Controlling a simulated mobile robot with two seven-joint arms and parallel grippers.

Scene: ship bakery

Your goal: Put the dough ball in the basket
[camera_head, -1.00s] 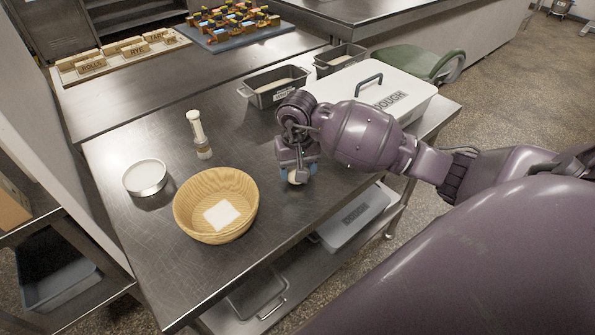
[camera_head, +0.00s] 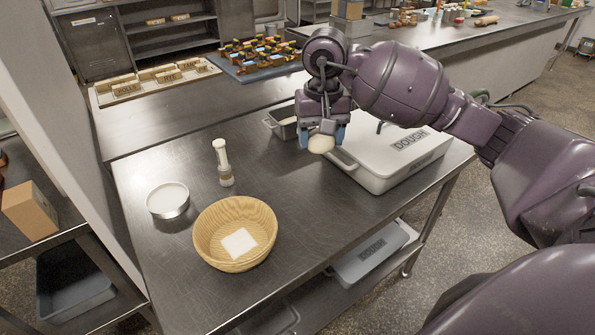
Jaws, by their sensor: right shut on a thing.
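The pale dough ball (camera_head: 321,144) is between the blue-tipped fingers of my right gripper (camera_head: 322,138), which is shut on it. It is held in the air above the steel table, in front of the white dough box. The basket (camera_head: 205,238) is a round, woven, tan bowl with a white square patch on its inside bottom. It stands on the table, lower left of the gripper and apart from it. I see no dough in it. My left gripper does not show.
The table (camera_head: 300,215) between basket and box is clear.

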